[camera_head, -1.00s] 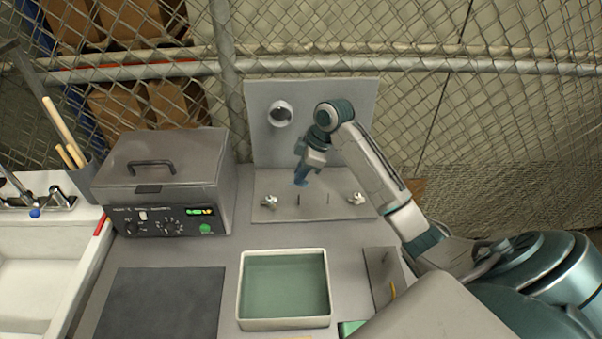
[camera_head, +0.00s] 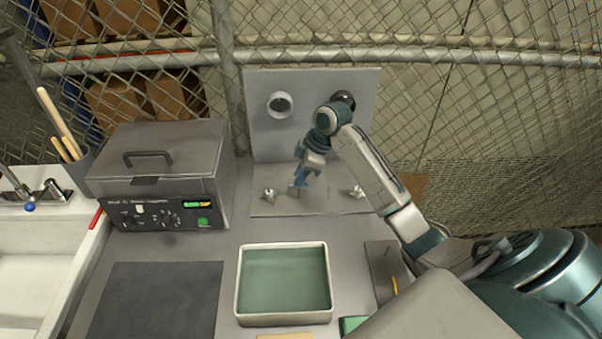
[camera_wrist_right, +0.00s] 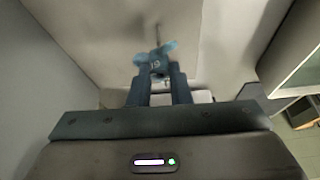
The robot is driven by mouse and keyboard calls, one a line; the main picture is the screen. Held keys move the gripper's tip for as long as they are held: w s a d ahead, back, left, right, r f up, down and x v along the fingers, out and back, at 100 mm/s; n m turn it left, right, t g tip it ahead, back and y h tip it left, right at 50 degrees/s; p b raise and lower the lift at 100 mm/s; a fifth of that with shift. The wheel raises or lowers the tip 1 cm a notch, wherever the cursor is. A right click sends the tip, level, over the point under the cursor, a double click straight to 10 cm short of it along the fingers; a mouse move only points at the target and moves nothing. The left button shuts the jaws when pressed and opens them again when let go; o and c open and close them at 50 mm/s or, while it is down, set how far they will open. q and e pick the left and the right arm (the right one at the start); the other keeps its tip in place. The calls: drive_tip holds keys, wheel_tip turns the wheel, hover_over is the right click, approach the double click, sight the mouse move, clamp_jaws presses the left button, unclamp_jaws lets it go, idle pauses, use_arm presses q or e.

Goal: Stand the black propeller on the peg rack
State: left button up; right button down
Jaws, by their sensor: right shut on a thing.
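My right gripper (camera_head: 301,178) is shut on a small blue propeller (camera_head: 299,186), held low over the peg rack (camera_head: 318,206). The right wrist view shows this propeller (camera_wrist_right: 155,60) between the fingertips, with a mark on its hub. It looks blue, and I see no black propeller. A thin peg (camera_wrist_right: 157,28) rises beyond it in that view. I cannot tell whether the propeller touches a peg. Silver propellers stand on the rack at left (camera_head: 269,194) and right (camera_head: 357,192). My left gripper is not in view.
An upright panel behind the rack has a pale ring (camera_head: 280,104) and a dark ring (camera_head: 343,98), partly behind my right arm. A grey lidded tank (camera_head: 160,175) stands left. A green-floored tray (camera_head: 284,322) lies in front, beside a dark mat (camera_head: 155,300).

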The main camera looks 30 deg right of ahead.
drive_tip(key=p, duration=0.2)
drive_tip(key=shift+f+p, duration=0.1)
drive_tip(key=shift+p, duration=0.2)
idle(2.0)
drive_tip(key=shift+f+b, duration=0.35)
drive_tip(key=shift+f, duration=0.7)
idle(0.6)
drive_tip(key=shift+f, duration=1.35)
idle(1.2)
drive_tip(key=c, duration=1.3)
unclamp_jaws()
drive_tip(key=shift+o, duration=0.2)
drive_tip(key=shift+r, duration=0.1)
